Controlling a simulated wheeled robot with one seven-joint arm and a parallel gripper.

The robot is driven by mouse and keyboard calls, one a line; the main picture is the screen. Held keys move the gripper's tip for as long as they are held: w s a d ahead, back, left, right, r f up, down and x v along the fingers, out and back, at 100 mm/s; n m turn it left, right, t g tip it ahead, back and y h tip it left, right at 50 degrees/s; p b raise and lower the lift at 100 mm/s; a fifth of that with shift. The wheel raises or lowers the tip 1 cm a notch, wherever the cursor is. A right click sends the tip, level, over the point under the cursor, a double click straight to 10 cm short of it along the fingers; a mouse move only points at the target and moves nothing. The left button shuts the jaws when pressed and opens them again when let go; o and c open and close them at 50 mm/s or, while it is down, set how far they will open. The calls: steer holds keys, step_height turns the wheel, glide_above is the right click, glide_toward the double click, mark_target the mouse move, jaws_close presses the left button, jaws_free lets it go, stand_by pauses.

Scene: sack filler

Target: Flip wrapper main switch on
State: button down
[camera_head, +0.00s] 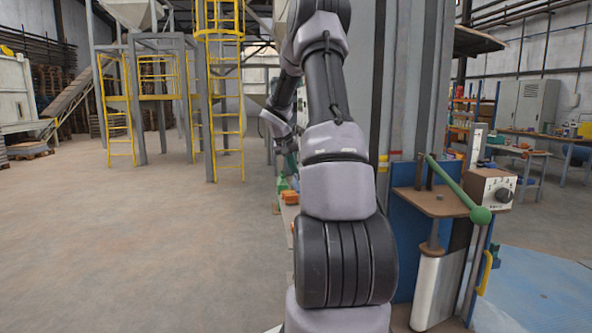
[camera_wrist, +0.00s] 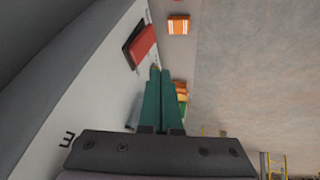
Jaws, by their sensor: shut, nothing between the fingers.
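A red switch (camera_wrist: 143,45) with a dark surround sits on a pale panel (camera_wrist: 92,82) in the upper middle of the wrist view. It looks like a rocker or lever, tilted in the picture; I cannot tell whether it is on or off. My gripper (camera_wrist: 160,73) has two green fingers, shut together with nothing between them. The fingertips are just below the red switch in the picture, close to its lower end. I cannot tell whether they touch it. In the head view my arm hides the switch and most of the gripper.
An orange item with white stripes (camera_wrist: 179,25) and several coloured items (camera_wrist: 181,92) lie right of the panel. The floor at left is clear.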

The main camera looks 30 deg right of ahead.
steer(key=v, duration=1)
steer(key=shift+a+r, duration=0.25)
steer(key=shift+a, duration=0.05)
steer(key=shift+w, duration=0.1)
steer(key=s+a+r+n+t+y, duration=0.1)
steer(key=s+a+r, duration=0.3)
steer(key=s+a, duration=0.3)
steer(key=s+a+r+t+y, duration=0.1)
steer(key=s+a+r, duration=0.35)
steer(key=a, duration=0.35)
steer(key=s+a+n+t+y, duration=0.1)
steer(key=s+a+y, duration=0.1)
steer(key=s+a, duration=0.5)
steer(key=s+a+f+n+t+y, duration=0.1)
steer(key=s+a+y, duration=0.2)
steer(key=s+a, duration=0.4)
steer(key=s, duration=0.5)
steer(key=shift+a, duration=0.35)
steer(key=shift+s, duration=0.1)
